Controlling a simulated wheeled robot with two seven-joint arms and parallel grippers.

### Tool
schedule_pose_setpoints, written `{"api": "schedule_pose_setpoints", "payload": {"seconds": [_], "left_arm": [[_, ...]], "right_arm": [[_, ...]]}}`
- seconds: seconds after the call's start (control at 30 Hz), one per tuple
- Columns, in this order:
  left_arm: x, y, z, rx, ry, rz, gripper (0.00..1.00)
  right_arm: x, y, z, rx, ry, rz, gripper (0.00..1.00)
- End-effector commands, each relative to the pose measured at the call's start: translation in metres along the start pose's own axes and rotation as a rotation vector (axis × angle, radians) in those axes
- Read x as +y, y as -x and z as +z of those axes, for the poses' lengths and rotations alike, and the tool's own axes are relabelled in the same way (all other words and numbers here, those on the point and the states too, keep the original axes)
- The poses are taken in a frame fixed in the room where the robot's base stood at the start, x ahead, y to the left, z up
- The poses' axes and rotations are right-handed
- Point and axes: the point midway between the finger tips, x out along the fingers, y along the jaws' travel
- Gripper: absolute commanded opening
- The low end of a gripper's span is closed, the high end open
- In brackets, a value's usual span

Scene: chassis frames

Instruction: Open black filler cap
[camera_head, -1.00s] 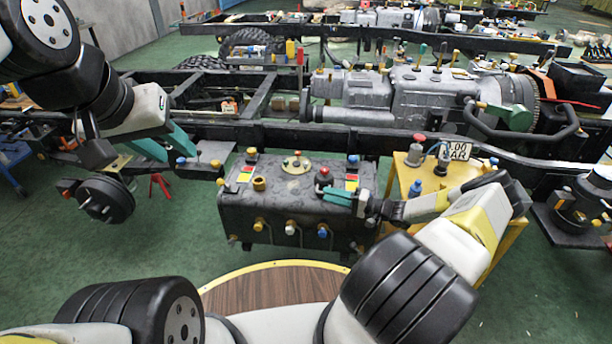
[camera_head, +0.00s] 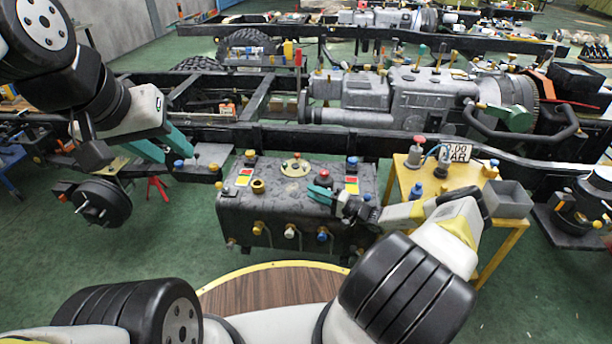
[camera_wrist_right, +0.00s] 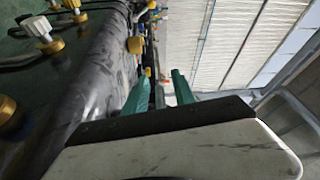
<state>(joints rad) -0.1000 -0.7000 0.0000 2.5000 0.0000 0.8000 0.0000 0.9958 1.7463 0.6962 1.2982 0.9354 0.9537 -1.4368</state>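A dark grey tank (camera_head: 265,212) stands below the black frame rail, with several fittings on its top and front. A dark cap with a red top (camera_head: 323,176) is on the tank's upper right side; whether it is the black filler cap is hard to tell. My right gripper (camera_head: 318,195) is just below and in front of this cap, its teal fingers apart. In the right wrist view the fingers (camera_wrist_right: 155,90) are spread with no cap seen between them. My left gripper (camera_head: 163,148) is to the left of the tank, fingers apart and empty.
A yellow stand (camera_head: 465,175) with a sign and several fittings is right of the tank. A black brake drum (camera_head: 103,203) is at left. The frame rail (camera_head: 290,138) runs behind the tank.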

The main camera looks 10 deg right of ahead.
Motion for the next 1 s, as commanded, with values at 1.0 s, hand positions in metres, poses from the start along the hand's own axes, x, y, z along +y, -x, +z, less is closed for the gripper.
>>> {"api": "schedule_pose_setpoints", "payload": {"seconds": [1.0], "left_arm": [[0.0, 0.0, 0.0, 0.0, 0.0, 0.0, 0.36]], "right_arm": [[-0.0012, -0.0029, -0.0004, 0.0, 0.002, -0.003, 0.0]]}}
